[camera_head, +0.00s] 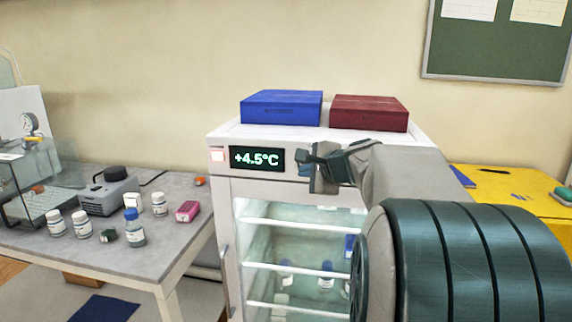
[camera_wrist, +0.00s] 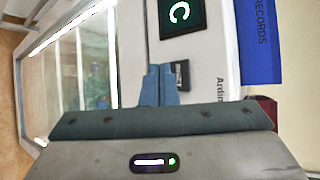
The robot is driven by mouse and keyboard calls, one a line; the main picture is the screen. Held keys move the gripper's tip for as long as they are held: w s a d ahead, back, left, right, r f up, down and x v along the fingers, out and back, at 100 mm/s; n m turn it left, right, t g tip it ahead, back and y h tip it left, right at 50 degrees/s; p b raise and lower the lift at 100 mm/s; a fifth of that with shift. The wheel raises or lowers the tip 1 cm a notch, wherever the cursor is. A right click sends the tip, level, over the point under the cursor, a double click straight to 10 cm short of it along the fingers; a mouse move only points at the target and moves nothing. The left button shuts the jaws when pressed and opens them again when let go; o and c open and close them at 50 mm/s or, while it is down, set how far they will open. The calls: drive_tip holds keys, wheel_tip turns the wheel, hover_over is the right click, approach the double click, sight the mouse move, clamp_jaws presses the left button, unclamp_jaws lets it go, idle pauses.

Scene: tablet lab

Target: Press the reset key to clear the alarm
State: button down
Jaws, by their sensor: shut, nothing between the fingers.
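The white fridge (camera_head: 300,199) has a dark display (camera_head: 258,158) on its top panel, reading +4.5°C in green. Part of the display shows in the wrist view (camera_wrist: 181,16). My gripper (camera_head: 308,163) is in front of the panel, just right of the display. In the wrist view my gripper (camera_wrist: 160,72) has its two blue-grey fingers shut together, with nothing between them. A small dark key (camera_wrist: 182,75) with a faint mark sits on the panel right beside the fingertips. I cannot tell whether they touch. In the head view my gripper hides the key.
A small pale light (camera_head: 217,155) with a reddish border is left of the display. Blue (camera_head: 281,107) and dark red (camera_head: 369,113) boxes lie on the fridge. A grey bench (camera_head: 110,255) with bottles stands left, a yellow table (camera_head: 515,190) right.

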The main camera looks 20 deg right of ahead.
drive_tip(key=shift+w+d, duration=0.35)
drive_tip(key=shift+w, duration=0.15)
idle(1.8)
drive_tip(key=shift+w+d, duration=0.25)
drive_tip(key=shift+w, duration=0.1)
drive_tip(key=shift+w+d, duration=0.15)
drive_tip(key=shift+w, duration=0.1)
idle(0.6)
drive_tip(key=shift+s, duration=0.15)
drive_tip(key=shift+s+a+b, duration=0.35)
drive_tip(key=shift+s+a, duration=0.05)
drive_tip(key=shift+s, duration=0.05)
drive_tip(key=shift+s, duration=0.1)
drive_tip(key=s+a, duration=0.1)
drive_tip(key=s, duration=0.1)
drive_tip(key=s+a+b, duration=0.1)
drive_tip(key=s, duration=0.1)
drive_tip(key=shift+a, duration=0.4)
